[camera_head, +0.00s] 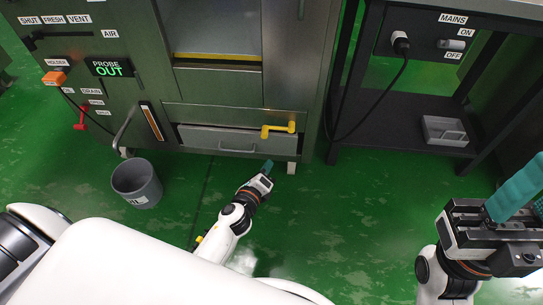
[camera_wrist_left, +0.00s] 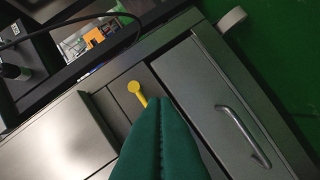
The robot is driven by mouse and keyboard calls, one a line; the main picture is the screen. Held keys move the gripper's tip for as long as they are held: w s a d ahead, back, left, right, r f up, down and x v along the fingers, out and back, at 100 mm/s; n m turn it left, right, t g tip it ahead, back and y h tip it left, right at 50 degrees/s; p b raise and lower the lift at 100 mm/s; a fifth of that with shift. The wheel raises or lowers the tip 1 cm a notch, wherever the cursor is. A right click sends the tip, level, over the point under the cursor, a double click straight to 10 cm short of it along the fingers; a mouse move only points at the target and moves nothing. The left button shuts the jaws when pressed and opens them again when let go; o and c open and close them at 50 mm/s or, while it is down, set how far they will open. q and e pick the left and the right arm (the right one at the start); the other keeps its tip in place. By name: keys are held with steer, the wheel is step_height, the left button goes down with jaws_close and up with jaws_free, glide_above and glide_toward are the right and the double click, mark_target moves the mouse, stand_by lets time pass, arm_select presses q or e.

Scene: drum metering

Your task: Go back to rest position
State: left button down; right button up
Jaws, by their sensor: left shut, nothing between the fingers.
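My left gripper (camera_head: 267,166) is low in front of the machine cabinet (camera_head: 225,115), its teal fingers pointing at the drawer area. In the left wrist view its green fingers (camera_wrist_left: 161,112) are pressed together with nothing between them. The yellow handle (camera_head: 279,129) is just beyond the fingertips; it also shows in the left wrist view (camera_wrist_left: 138,93), partly hidden by the fingers. The grey drawer (camera_head: 223,141) is below that handle. My right gripper (camera_head: 515,196) is at the right edge, teal fingers up and partly cut off; its opening is unclear.
A grey bucket (camera_head: 137,184) stands on the green floor left of my left arm. A dark bench (camera_head: 400,115) at the right carries the mains switch panel (camera_head: 427,43) and a grey tray (camera_head: 445,131) on its lower shelf. Green floor between my arms is clear.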

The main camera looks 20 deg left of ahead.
arm_select(q)
steer(key=shift+s+r, duration=0.1)
steer(key=shift+s, duration=0.3)
